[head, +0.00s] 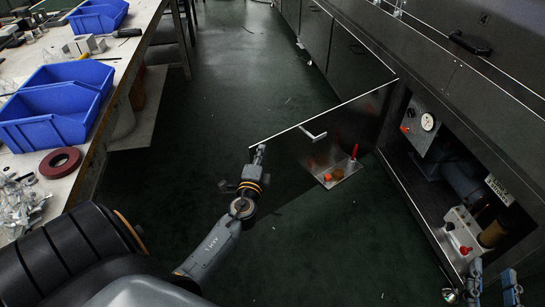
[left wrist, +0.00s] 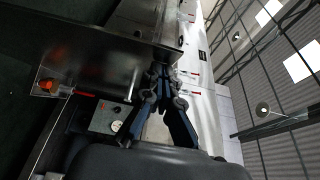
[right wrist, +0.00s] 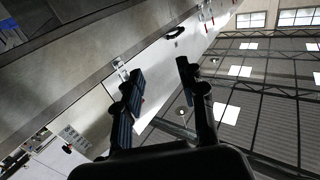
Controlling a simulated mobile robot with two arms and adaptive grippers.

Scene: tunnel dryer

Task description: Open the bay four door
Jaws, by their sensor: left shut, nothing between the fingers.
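In the head view a dark bay door (head: 345,125) stands swung out from the right-hand cabinet row, with a light top edge and a small bar handle (head: 313,134). The bay behind it (head: 455,180) is exposed.
Inside the bay are a gauge (head: 428,122), a motor and a box with a red lever (head: 463,235). A plate with orange and red parts (head: 340,174) shows low by the door. A workbench with blue bins (head: 55,105) stands left.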

